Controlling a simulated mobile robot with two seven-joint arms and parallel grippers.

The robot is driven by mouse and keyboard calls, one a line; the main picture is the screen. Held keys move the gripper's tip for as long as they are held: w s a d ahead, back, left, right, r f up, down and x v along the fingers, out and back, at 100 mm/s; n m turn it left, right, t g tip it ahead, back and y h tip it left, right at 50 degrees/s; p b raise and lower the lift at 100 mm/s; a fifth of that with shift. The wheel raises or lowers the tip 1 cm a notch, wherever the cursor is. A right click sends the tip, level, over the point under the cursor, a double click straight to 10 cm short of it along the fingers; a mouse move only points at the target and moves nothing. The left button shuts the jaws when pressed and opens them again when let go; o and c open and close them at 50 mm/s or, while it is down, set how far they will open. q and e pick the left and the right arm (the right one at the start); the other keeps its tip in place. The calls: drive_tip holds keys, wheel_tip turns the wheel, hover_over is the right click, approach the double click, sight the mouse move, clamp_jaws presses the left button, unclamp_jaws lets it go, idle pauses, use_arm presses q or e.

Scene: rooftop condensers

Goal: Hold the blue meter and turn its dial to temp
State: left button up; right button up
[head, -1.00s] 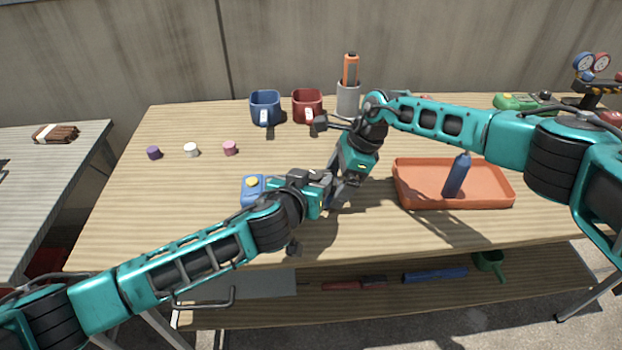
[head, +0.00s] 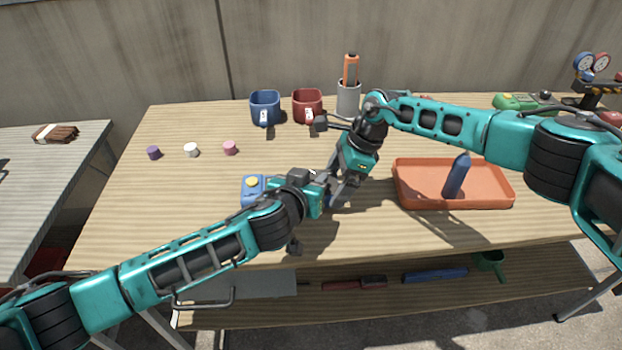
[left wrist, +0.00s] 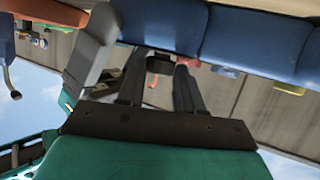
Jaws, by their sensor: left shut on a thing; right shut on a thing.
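The blue meter (head: 252,192), with a yellow part on top, lies partly behind my left gripper in the head view. In the left wrist view its blue body (left wrist: 250,35) runs across the top, close to the fingers. My left gripper (head: 326,186) is shut on the meter; its two dark fingers (left wrist: 160,85) reach up to the blue body. My right gripper (head: 343,184) comes down from the right and meets the meter's end by the left fingertips, shut on the dial. The dial, its marks and its setting are hidden by the grippers.
An orange tray (head: 405,199) with a dark blue bottle (head: 457,176) stands right of the grippers. Small caps (head: 191,150) lie at the left. The table's front middle is clear.

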use_arm(q)
drive_tip(key=shift+a+f+m, duration=0.1)
drive_tip(key=shift+f+m, duration=0.05)
drive_tip(key=shift+m, duration=0.15)
drive_tip(key=m+g+h, duration=0.2)
drive_tip(key=shift+w+a+h, duration=0.1)
drive_tip(key=shift+a+h, duration=0.1)
drive_tip(key=shift+h, duration=0.1)
drive_tip(key=shift+w+d+m+g+h, duration=0.1)
drive_tip(key=shift+w+m+g+h, duration=0.05)
drive_tip(key=shift+m+g+h, duration=0.95)
drive_tip(key=shift+w+m+g+h, duration=0.1)
drive_tip(key=shift+m+g+h, duration=0.7)
drive_tip(key=shift+m, duration=0.5)
drive_tip(key=shift+w+a+m+g+h, duration=0.1)
drive_tip(key=shift+a+m+g+h, duration=0.05)
drive_tip(key=shift+m+g, duration=0.3)
drive_tip(key=shift+w+a+m+g+h, duration=0.15)
drive_tip(key=shift+m+g, duration=0.2)
drive_tip(key=shift+g, duration=0.2)
